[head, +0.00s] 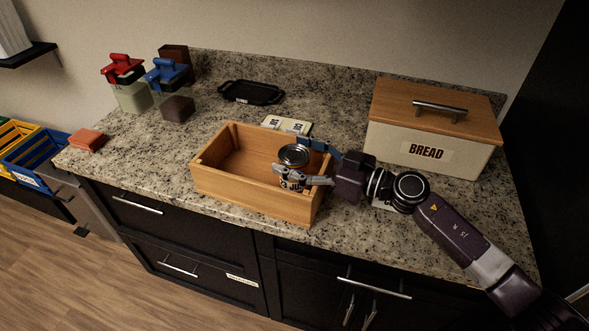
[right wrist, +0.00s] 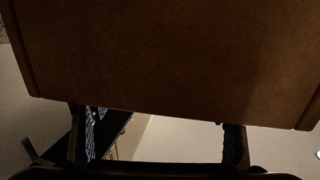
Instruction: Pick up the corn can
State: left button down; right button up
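The can (head: 293,155), with a metal lid and a dark and pale label, stands upright at the right end of the open wooden box (head: 245,192). I cannot read its label or tell whether its base touches the box floor. My right gripper (head: 300,160) reaches in from the right, one finger behind the can and one across its front. The contact is too small to judge. In the right wrist view, a brown panel (right wrist: 170,60), likely the box, hides the fingertips and the can. My left gripper is out of view.
A bread box (head: 425,158) stands right of the wooden box. A pale double-dial item (head: 286,125) lies behind it. A black tray (head: 251,92), red-lidded (head: 122,68) and blue-lidded (head: 165,75) jars and a brown block (head: 177,108) are farther back. Counter at left is mostly clear.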

jog(key=c, duration=1.7)
jog(key=shift+o, duration=0.2)
jog(key=shift+r, duration=0.15)
